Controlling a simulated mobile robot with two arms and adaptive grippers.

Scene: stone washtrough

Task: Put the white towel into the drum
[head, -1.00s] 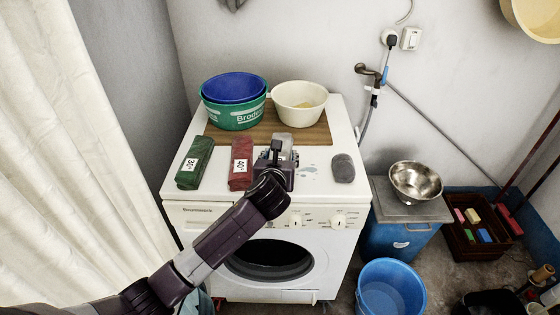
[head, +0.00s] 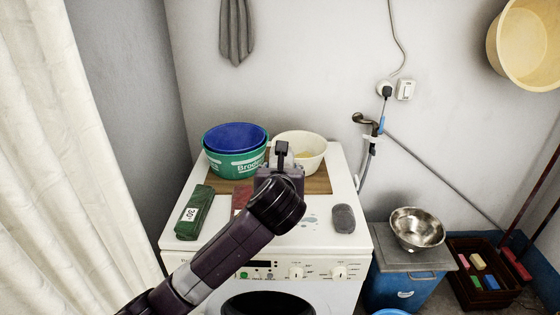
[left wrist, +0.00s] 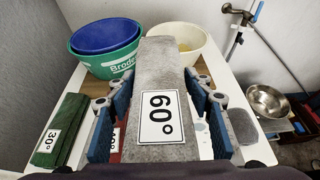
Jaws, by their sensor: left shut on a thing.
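My left gripper (head: 281,165) is above the top of the white washing machine (head: 338,240). In the left wrist view it is shut on a pale grey-white folded towel (left wrist: 160,75) with a 60° label, held upright between the blue finger pads. In the head view the gripper hides this towel. The round door opening of the drum (head: 268,307) shows dark in the machine's front, below the gripper, cut by the frame's bottom edge. My right gripper is not in view.
A green 30° towel (head: 194,212) and a partly hidden red towel (head: 241,198) lie on the machine. A green basin (head: 236,165) holding a blue one and a cream basin (head: 312,150) stand behind. A grey lump (head: 343,218) lies right. A metal bowl (head: 417,228) stands lower right.

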